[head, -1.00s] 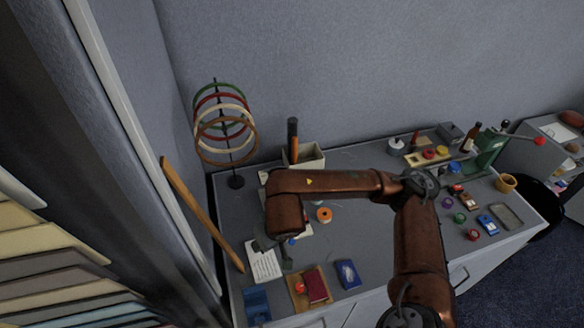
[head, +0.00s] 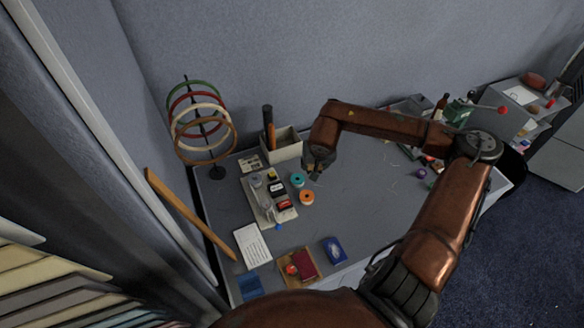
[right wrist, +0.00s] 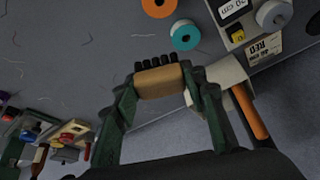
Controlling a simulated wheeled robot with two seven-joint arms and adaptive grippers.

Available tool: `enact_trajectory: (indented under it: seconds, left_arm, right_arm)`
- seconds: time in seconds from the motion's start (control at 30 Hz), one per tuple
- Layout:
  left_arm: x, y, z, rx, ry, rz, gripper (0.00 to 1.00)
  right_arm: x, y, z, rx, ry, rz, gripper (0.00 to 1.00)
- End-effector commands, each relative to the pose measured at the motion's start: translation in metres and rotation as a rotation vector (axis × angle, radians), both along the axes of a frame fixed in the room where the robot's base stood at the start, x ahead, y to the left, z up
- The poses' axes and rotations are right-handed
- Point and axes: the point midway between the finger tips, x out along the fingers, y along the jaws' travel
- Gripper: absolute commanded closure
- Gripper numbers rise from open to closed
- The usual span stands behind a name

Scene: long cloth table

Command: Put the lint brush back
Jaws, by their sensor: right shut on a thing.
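The lint brush (right wrist: 158,80), a tan wooden piece with a row of dark tufts along one edge, lies across between the fingertips of my right gripper (head: 315,174). The gripper is shut on it, above the table, just right of the open white box (head: 284,152). In the head view the brush is too small to make out. In the right wrist view the box (right wrist: 222,72) is partly hidden behind one finger. A tool with an orange shaft and dark handle (head: 267,118) stands in the box. My left gripper is not in view.
Teal (head: 297,180) and orange (head: 307,197) spools sit close to the gripper. A tray of small items (head: 262,207) lies left of them. A ring stand (head: 217,174) is at the back left. The table's middle looks clear.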

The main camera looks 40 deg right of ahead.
Motion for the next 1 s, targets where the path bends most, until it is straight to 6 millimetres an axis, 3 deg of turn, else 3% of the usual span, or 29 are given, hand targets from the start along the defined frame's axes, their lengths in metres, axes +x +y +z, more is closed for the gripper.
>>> enact_trajectory:
  seconds: [0.17, 0.5, 0.7, 1.0]
  left_arm:
    - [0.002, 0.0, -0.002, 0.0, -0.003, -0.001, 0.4]
    - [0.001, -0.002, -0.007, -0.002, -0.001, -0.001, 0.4]
    - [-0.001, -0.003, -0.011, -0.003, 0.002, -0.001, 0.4]
    - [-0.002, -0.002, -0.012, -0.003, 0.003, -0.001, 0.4]
  right_arm:
    - [0.019, -0.004, -0.008, 0.008, -0.004, -0.01, 0.83]
    - [0.095, -0.006, -0.042, 0.009, -0.001, -0.009, 0.83]
    - [0.121, -0.008, -0.079, 0.006, 0.001, -0.009, 0.83]
    - [0.137, -0.011, -0.097, 0.003, 0.001, -0.009, 0.83]
